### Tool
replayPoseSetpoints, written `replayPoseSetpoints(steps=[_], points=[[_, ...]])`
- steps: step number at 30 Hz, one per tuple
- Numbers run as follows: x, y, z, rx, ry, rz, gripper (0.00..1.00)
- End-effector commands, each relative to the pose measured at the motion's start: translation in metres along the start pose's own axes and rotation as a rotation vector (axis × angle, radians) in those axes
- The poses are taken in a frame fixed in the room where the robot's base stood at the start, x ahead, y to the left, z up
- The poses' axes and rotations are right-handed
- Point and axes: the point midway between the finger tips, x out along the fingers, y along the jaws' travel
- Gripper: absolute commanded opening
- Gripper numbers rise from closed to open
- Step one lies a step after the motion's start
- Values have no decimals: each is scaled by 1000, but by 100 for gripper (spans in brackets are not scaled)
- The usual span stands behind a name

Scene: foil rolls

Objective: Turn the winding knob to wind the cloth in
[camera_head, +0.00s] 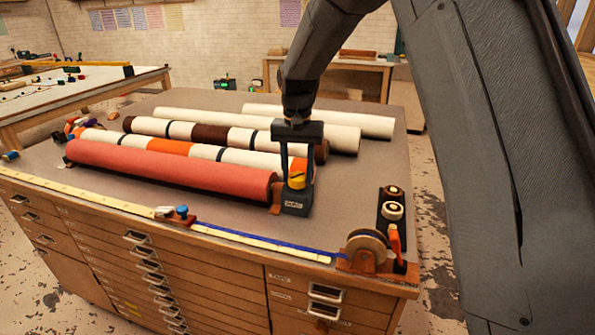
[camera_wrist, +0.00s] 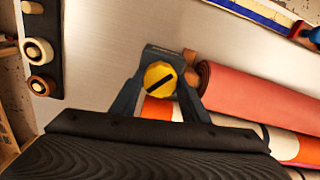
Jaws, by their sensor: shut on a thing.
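A yellow knob (camera_head: 297,181) sits on a dark block with a small label (camera_head: 296,200), at the right end of a salmon-red cloth roll (camera_head: 170,170). In the wrist view the knob (camera_wrist: 159,77) shows a dark diagonal bar across its face. My gripper (camera_head: 297,172) reaches down from above, with one finger on each side of the knob, and is shut on it. In the wrist view the fingers (camera_wrist: 158,90) flank the knob; the exact contact is hard to see. A brown end piece (camera_head: 275,196) lies between roll and block.
Behind lie white, orange and brown banded rolls (camera_head: 190,148). A wheel with an orange handle (camera_head: 368,251) stands at the front right corner. A long strip with a blue-topped slider (camera_head: 181,211) runs along the front edge.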

Motion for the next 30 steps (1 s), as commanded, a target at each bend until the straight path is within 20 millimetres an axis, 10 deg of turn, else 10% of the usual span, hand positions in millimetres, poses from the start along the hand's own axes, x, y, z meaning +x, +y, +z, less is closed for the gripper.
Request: replayPoseSetpoints(steps=[30], points=[[-2, 0, -1, 964, 3, -3, 19]])
